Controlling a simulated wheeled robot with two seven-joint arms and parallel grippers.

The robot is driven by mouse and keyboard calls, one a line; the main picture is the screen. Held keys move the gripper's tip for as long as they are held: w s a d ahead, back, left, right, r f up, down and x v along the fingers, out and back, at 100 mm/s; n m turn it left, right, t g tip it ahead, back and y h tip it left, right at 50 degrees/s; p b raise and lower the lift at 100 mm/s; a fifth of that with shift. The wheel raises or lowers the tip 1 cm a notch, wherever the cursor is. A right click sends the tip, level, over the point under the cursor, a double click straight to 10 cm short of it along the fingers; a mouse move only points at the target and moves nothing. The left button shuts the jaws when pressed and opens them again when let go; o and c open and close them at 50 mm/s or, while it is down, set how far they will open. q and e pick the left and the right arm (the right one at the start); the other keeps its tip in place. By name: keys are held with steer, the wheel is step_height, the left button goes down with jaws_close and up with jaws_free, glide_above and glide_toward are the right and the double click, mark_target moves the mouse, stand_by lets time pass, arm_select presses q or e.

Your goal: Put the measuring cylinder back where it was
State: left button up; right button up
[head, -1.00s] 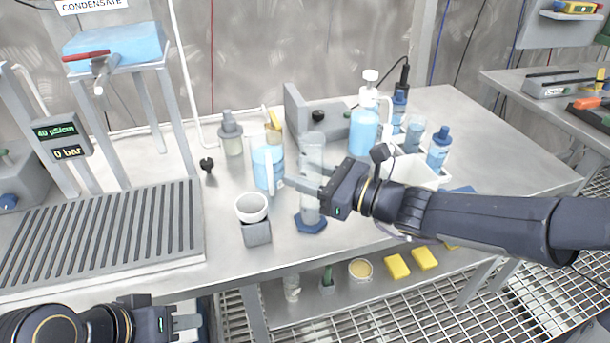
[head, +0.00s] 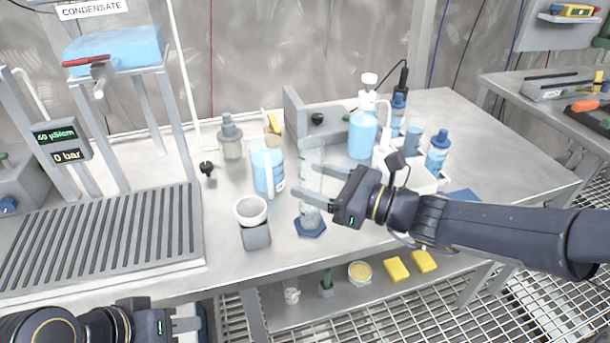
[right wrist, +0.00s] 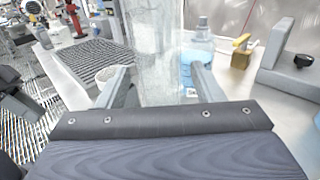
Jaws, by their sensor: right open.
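The measuring cylinder (head: 311,157) is clear and tall, with a blue hexagonal base (head: 310,229). It stands upright on the steel bench, near its front edge. My right gripper (head: 305,181) is open, with its fingers either side of the cylinder at mid-height. In the right wrist view the clear cylinder (right wrist: 155,45) rises between the two spread fingers (right wrist: 160,88), and its base is hidden. My left gripper (head: 188,324) is low at the left, in front of the bench, away from the cylinder; its finger gap does not show clearly.
A blue-filled jug (head: 267,172) and a white cup on a grey block (head: 256,236) stand close left of the cylinder. A wash bottle (head: 363,132), a white tray (head: 424,182) and blue-capped bottles stand behind the right gripper. A slatted drain (head: 100,240) lies left.

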steer(key=v, duration=0.9)
steer(key=s+d+f+n+g+h, duration=0.1)
steer(key=s+f+n+g+h, duration=0.1)
steer(key=s+n, duration=0.45)
steer(key=s+d+f+n+g+h, duration=0.1)
steer(key=s+f+n+g+h, duration=0.15)
steer(key=s+n, duration=0.4)
steer(key=s+d+f+n+t+h, duration=0.2)
steer(key=s+d+f+n+h, duration=0.3)
steer(key=d+n+h, duration=0.2)
steer(key=shift+d+n+p, duration=0.45)
steer(key=shift+d+n, duration=0.45)
steer(key=shift+d, duration=0.25)
steer(key=shift+s+h, duration=0.1)
steer(key=shift+h, duration=0.15)
step_height(320, 180, up, 16)
steer(key=p, duration=1.6)
